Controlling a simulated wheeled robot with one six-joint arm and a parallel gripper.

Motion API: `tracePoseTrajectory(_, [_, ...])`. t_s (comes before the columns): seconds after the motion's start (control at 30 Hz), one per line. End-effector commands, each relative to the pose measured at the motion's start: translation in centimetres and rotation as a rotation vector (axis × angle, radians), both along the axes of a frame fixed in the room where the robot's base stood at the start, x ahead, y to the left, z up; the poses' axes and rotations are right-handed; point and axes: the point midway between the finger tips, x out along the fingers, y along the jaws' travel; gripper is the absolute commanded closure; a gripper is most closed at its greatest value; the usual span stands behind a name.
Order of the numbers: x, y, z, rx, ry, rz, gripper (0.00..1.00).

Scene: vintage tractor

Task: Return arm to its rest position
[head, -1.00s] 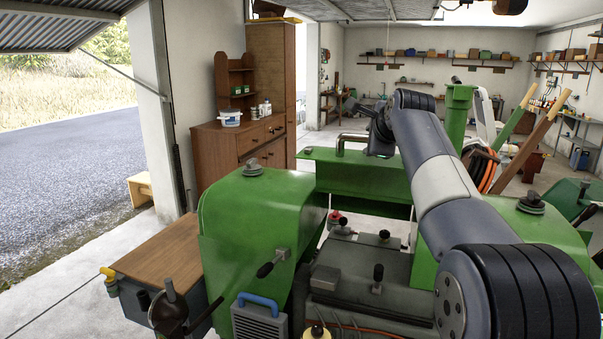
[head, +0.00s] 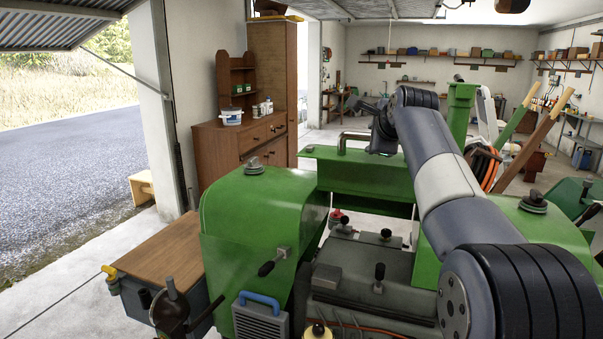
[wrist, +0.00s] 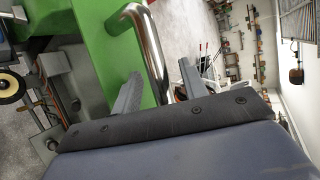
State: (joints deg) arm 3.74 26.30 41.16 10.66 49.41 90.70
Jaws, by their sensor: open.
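My arm (head: 445,185) reaches from the lower right over the green tractor (head: 250,215) and bends down at its far end. My gripper (head: 362,106) is small and dark there, near the tractor's bent metal handle (head: 352,136). In the wrist view the two grey fingers of my gripper (wrist: 158,87) stand well apart, with nothing held. The shiny handle (wrist: 148,40) runs beyond and between them in the picture. I cannot tell how far it is from the fingertips.
The tractor body lies under my arm, with levers and knobs (head: 379,275) in front. Wooden handles (head: 545,125) stand at the right. A brown cabinet (head: 222,138) stands at the back left. The concrete floor (head: 100,255) is partly clear at the left.

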Motion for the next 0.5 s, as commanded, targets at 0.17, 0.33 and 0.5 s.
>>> tracePoseTrajectory(0.17, [-3.0,-0.3,1.3,0.0,-0.006,-0.001,0.59])
tracePoseTrajectory(0.33, [-6.1,-0.5,2.9,0.0,-0.006,0.0,0.59])
tracePoseTrajectory(0.5, [-8.6,-0.8,4.1,0.001,-0.003,-0.001,0.59])
